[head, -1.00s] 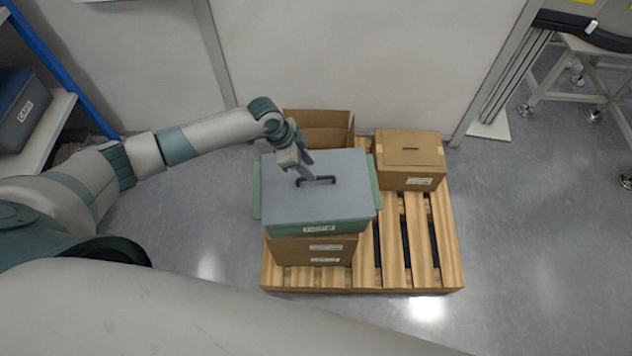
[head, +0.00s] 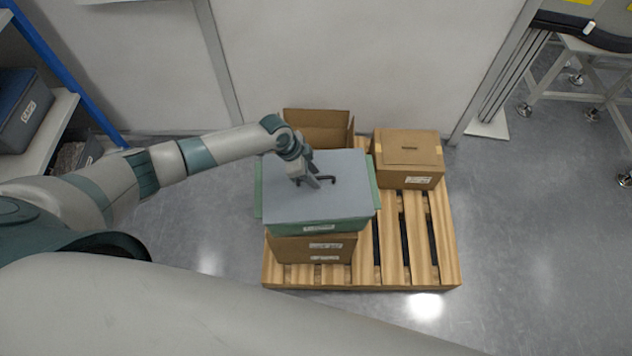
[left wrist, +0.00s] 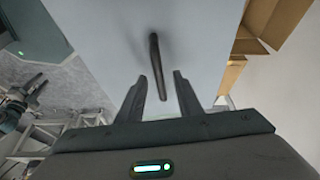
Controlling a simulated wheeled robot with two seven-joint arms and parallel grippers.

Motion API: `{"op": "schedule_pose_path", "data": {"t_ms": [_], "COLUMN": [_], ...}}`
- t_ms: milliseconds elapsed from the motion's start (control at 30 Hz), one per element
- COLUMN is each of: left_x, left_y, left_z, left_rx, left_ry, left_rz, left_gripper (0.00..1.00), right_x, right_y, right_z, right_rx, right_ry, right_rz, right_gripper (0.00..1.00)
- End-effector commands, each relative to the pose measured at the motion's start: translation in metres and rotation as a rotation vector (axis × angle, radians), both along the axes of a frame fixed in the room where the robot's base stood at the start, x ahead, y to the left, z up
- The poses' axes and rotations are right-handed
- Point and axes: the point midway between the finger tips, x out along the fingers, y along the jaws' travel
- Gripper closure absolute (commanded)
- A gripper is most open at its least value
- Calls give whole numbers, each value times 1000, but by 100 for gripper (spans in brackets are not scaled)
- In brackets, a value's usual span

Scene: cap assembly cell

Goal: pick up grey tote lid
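The grey tote lid (head: 318,203) lies flat on a green tote (head: 290,226), which stands on a cardboard box on the pallet. A dark bar handle (head: 327,181) stands up at the middle of the lid. My left gripper (head: 314,184) is over the lid at the handle. In the left wrist view its two fingers (left wrist: 161,92) are spread apart, and the handle (left wrist: 155,62) reaches in between their tips without either finger touching it. The left part of the handle is hidden by the gripper in the head view. My right gripper is not in view.
The wooden pallet (head: 408,280) has bare slats at the right front. A closed cardboard box (head: 410,170) stands behind right, and an open box (head: 325,117) stands behind the tote. A shelf (head: 45,135) with a grey bin (head: 22,112) is at far left.

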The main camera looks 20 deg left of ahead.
Motion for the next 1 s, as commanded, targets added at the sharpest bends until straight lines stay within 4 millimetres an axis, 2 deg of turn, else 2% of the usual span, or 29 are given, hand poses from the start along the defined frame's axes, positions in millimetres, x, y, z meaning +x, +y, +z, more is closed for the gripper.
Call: {"op": "schedule_pose_path", "data": {"t_ms": [500,633,1000], "left_x": [0,0,0], "left_y": [-1,-1,0], "left_z": [-2,-2,-2], "left_rx": [0,0,0], "left_ry": [0,0,0], "left_rz": [0,0,0], "left_gripper": [67,98,100], "right_x": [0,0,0], "right_y": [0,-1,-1], "right_z": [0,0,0], "right_rx": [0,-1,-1], "right_ry": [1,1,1], "right_rz": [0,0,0], "right_gripper": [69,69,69]}}
